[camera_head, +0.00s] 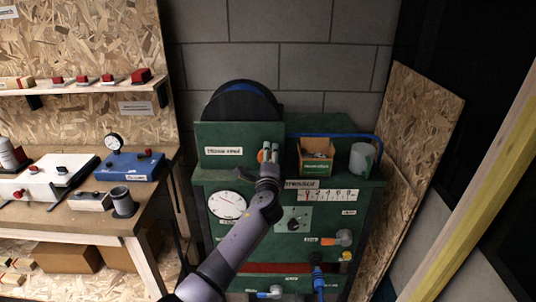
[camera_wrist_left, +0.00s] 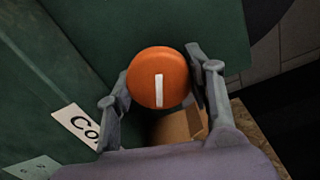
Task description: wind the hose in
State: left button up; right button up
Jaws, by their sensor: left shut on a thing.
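The hose reel (camera_head: 243,97) is a dark drum at the top of the green cabinet, behind a green labelled panel (camera_head: 225,135). A round orange knob (camera_head: 262,154) with a white line is at the right end of that panel; it fills the middle of the left wrist view (camera_wrist_left: 147,76). My left gripper (camera_head: 268,158) has its fingers on both sides of the knob and is shut on it. A blue hose (camera_head: 345,136) runs along the cabinet's back right. My right gripper is not in view.
A small open box (camera_head: 316,167) and a grey-green cup (camera_head: 361,160) stand on the cabinet top, right of my gripper. A gauge (camera_head: 227,205) and valves (camera_head: 344,238) are on the front. A workbench (camera_head: 115,222) with devices stands left.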

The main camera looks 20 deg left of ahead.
pick_arm(q)
jog(key=m+p, duration=0.2)
jog(key=m, duration=0.3)
jog(key=shift+m+p, duration=0.4)
jog(key=m+p, duration=0.3)
jog(key=m, duration=0.2)
jog(key=shift+f, duration=0.1)
jog(key=m+p, duration=0.3)
jog(key=m, duration=0.2)
jog(key=shift+s+a+m, duration=0.1)
jog(key=shift+m, duration=0.3)
jog(key=m+p, duration=0.3)
jog(key=m, duration=0.2)
jog(key=shift+a, duration=0.1)
jog(key=m+p, duration=0.1)
jog(key=m, duration=0.3)
jog(key=shift+f, duration=0.1)
jog(key=m+p, duration=0.1)
jog(key=m, duration=0.1)
jog(key=shift+m, duration=0.4)
jog(key=m, duration=0.5)
jog(key=shift+a, duration=0.1)
jog(key=m, duration=0.5)
jog(key=shift+m, duration=0.3)
